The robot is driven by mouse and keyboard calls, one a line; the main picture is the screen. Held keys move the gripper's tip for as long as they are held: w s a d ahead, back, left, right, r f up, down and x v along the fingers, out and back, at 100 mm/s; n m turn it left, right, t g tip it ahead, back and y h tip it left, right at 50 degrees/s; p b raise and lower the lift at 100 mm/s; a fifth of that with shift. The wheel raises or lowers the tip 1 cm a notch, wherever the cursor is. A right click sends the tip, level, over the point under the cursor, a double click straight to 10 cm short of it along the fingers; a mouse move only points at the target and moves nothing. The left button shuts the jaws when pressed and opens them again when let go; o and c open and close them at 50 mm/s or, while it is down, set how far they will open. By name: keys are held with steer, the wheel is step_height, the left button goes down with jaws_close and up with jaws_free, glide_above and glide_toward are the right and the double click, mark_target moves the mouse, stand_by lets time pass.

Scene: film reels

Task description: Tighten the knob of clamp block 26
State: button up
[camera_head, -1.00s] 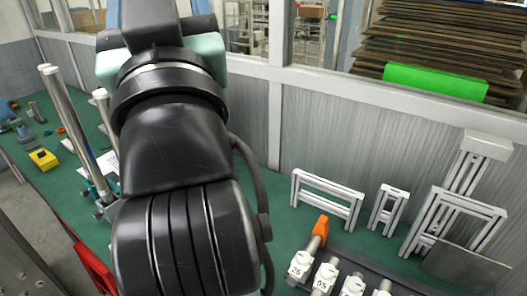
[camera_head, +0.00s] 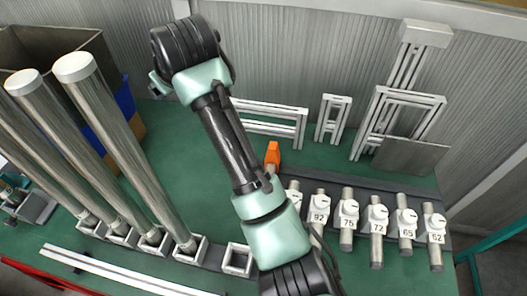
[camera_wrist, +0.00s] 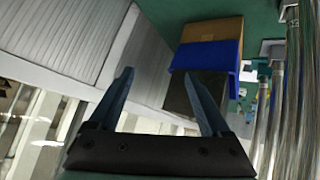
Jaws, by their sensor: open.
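In the head view, a row of white numbered clamp blocks stands at the right on a dark rail. The legible ones include blocks 75 (camera_head: 347,215) and 62 (camera_head: 436,230). I cannot read a 26 on any of them now. The left end of the row is partly hidden behind my arm, near a rod with an orange piece (camera_head: 273,153) on top. A partly covered block (camera_head: 293,196) shows beside the arm. My gripper (camera_wrist: 157,77) is open and empty in the wrist view, with no clamp block between or near its fingers. The fingers do not show clearly in the head view.
Tall metal cylinders (camera_head: 120,150) stand in square holders at the left. Aluminium frames (camera_head: 333,118) and a grey plate (camera_head: 408,155) stand behind the blocks. A blue bin (camera_wrist: 208,58) and brown box (camera_wrist: 212,29) appear in the wrist view.

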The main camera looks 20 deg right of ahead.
steer(key=s+d+f+g+h+b, duration=0.1)
steer(key=s+d+f+g, duration=0.5)
steer(key=f, duration=0.3)
steer(key=s+d+f+g+b, duration=0.1)
steer(key=s+d+f+g, duration=0.35)
steer(key=d+f, duration=0.35)
steer(key=shift+m+t, duration=0.4)
steer(key=shift+t, duration=0.05)
steer(key=f, duration=1.3)
steer(key=shift+s+a, duration=0.1)
steer(key=shift+s, duration=0.15)
steer(key=shift+c, duration=0.4)
jaws_close()
